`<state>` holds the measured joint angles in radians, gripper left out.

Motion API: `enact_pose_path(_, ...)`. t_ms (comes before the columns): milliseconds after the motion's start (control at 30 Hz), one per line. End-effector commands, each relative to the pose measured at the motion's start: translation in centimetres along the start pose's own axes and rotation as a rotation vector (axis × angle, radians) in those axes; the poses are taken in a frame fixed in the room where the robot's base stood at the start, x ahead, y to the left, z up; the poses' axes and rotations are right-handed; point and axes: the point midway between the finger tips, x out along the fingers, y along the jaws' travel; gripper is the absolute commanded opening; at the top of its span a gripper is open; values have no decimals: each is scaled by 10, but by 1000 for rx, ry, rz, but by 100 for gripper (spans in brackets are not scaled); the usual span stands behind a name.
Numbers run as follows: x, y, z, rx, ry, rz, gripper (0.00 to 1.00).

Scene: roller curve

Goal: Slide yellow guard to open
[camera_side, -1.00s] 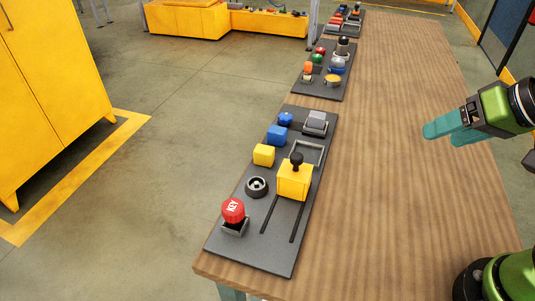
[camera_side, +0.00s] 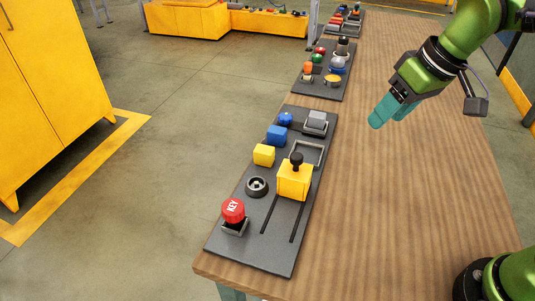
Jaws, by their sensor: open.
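The yellow guard (camera_side: 294,182) is a yellow block with a black knob (camera_side: 296,159) on top. It sits on the nearest dark panel (camera_side: 268,254), at the far end of two parallel slots (camera_side: 283,219) that run toward the panel's near edge. A grey square frame (camera_side: 308,152) lies just beyond the guard. My gripper (camera_side: 384,117), with teal fingers, is open and empty. It is in the air above the table, to the right of and beyond the guard, apart from it. What lies under the guard is hidden.
A red KEY button (camera_side: 233,210), a black round socket (camera_side: 257,187), a yellow cube (camera_side: 264,155), a blue cube (camera_side: 277,135), a blue knob (camera_side: 285,118) and a grey block (camera_side: 316,121) share the panel. The wooden table (camera_side: 370,215) is clear on the right.

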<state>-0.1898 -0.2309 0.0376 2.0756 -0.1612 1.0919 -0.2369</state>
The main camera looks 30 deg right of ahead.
Motion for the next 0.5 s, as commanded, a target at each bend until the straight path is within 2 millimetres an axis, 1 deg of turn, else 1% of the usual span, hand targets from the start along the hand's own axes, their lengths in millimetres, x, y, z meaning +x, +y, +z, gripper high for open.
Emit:
enact_pose_path(33,9,-13,-18,-115,-49,4,57)
enact_pose_path(167,27,-43,-56,-430,-162,5,57)
enact_pose_path(200,34,-53,-66,-533,-195,3,57)
enact_pose_path(300,49,-76,-90,-792,-276,-15,57)
enact_pose_path(400,59,-94,-108,-1036,-338,-46,57)
enact_pose_path(467,58,-101,-117,-1155,-360,-66,57)
enact_pose_path(500,54,-102,-121,-1220,-368,-77,57)
